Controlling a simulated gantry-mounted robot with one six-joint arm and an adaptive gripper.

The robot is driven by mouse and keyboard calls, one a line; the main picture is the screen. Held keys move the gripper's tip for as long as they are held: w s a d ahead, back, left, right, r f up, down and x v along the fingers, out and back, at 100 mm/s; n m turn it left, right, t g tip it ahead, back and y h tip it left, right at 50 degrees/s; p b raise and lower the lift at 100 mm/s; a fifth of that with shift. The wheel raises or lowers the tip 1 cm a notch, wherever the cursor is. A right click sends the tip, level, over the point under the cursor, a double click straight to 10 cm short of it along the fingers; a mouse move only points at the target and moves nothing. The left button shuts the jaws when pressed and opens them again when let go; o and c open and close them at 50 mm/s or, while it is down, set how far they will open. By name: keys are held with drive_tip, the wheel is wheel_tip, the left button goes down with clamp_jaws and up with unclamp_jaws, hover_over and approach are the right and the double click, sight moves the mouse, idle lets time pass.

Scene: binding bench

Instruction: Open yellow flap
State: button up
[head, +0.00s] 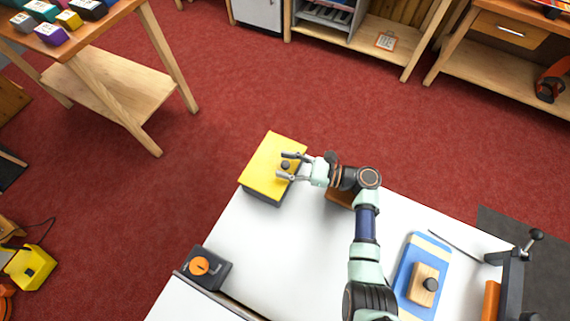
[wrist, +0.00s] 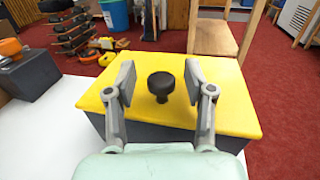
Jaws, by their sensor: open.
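The yellow flap (head: 268,160) is the lid of a dark grey box (head: 262,196) at the far left corner of the white bench. The flap lies flat and closed on the box. A black knob (head: 286,165) stands up from it. My gripper (head: 287,165) is open at the flap, with its fingers on either side of the knob. In the wrist view the knob (wrist: 161,84) stands between the two fingers with a gap on each side, and the yellow flap (wrist: 228,100) spreads below them. I cannot tell whether the fingertips touch the flap.
A dark box with an orange dial (head: 199,266) stands at the bench's left edge. A brown block (head: 338,197) lies partly hidden under my arm. A blue board with a wooden handle block (head: 422,284) and a clamp (head: 513,270) are at the right. The bench's middle is clear.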

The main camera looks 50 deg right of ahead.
drive_tip(key=shift+w, duration=0.2)
clamp_jaws()
idle(0.3)
